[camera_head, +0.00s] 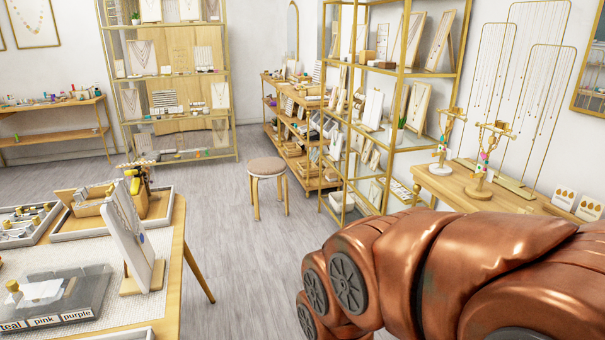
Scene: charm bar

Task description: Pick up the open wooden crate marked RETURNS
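I see no crate with a readable RETURNS mark. A small open wooden box (88,203) sits in a grey-rimmed tray on the table at the left; I cannot tell whether it carries any lettering. My gripper is not in view. Only my copper-coloured arm shows, across the lower right, and it hides the floor and part of the furniture behind it.
The left table (176,262) also bears a necklace stand (130,240) and a clear organizer (50,300) labelled teal, pink and purple. A round stool (267,167) stands on the floor. Shelves line the back and right. Grey floor (225,240) is clear between.

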